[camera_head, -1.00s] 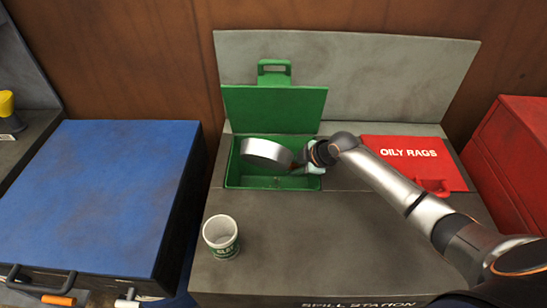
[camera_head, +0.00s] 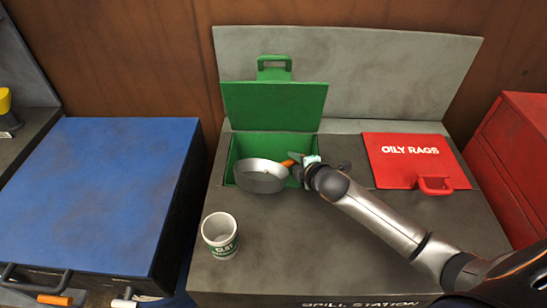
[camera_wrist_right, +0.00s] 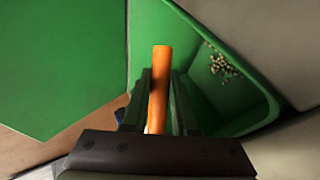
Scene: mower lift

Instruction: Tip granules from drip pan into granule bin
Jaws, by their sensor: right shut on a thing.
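The drip pan (camera_head: 262,184) is a round silver pan with an orange handle (camera_head: 290,162). It is over the open granule bin (camera_head: 243,145), close to level, with its inside partly showing; I cannot tell whether granules are in it. My right gripper (camera_head: 299,162) is shut on the handle, which also shows between the fingers in the right wrist view (camera_wrist_right: 159,85). The granule bin is green, and its lid (camera_head: 275,106) stands open at the back. In the right wrist view, a small patch of pale granules (camera_wrist_right: 221,66) lies inside the bin. My left gripper is not in view.
A white and green cup (camera_head: 220,236) stands on the grey station top (camera_head: 300,240) at the front left. The red oily rags lid (camera_head: 408,160) is shut, to the right. A blue box (camera_head: 100,190) stands at the left. The station's front middle is clear.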

